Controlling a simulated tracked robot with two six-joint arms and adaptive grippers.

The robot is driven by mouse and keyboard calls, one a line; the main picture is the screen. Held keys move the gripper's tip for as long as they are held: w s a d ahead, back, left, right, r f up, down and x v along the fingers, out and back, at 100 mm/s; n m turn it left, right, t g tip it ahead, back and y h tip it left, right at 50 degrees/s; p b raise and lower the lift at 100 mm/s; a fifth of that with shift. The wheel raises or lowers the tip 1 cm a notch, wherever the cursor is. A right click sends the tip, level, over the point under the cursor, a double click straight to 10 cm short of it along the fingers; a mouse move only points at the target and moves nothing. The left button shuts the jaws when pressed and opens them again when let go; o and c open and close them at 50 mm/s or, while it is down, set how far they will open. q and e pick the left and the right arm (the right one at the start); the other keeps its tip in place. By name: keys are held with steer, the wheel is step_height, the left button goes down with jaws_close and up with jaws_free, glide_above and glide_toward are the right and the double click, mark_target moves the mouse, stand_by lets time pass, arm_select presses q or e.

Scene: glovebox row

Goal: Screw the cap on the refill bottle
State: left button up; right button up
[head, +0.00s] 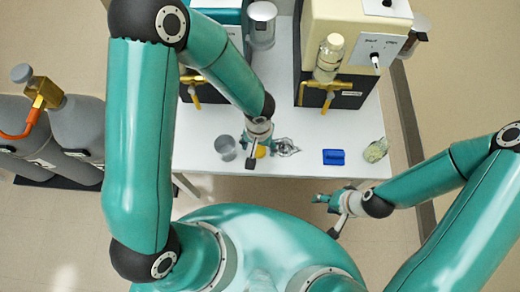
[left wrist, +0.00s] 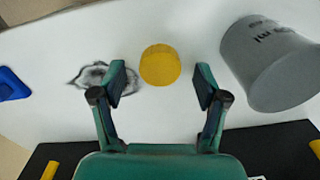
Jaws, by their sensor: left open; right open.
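A round yellow disc (head: 261,152), which looks like the cap, lies on the white table under my left gripper (head: 259,150). In the left wrist view the yellow disc (left wrist: 160,65) shows just beyond and between the spread fingertips (left wrist: 160,82). The left gripper is open and not closed on it. A clear bottle with a pale top (head: 329,57) stands on the cream machine; I cannot tell whether it is the refill bottle. My right gripper (head: 331,212) is open and empty, off the table's front edge at the right.
A grey beaker (head: 225,147) stands left of the disc, also in the left wrist view (left wrist: 272,62). A clear, dark-edged thing (head: 287,147), a blue block (head: 333,157) and a crumpled greenish thing (head: 376,150) lie to the right. Machines with yellow taps (head: 328,100) line the back.

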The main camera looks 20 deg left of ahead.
mark_target(259, 150)
arm_select(q)
steer(key=shift+f, duration=0.45)
steer(key=c, duration=0.8)
steer(key=shift+r, duration=0.1)
steer(key=shift+c, duration=0.2)
step_height(259, 150, up, 20)
steer(key=p, duration=0.5)
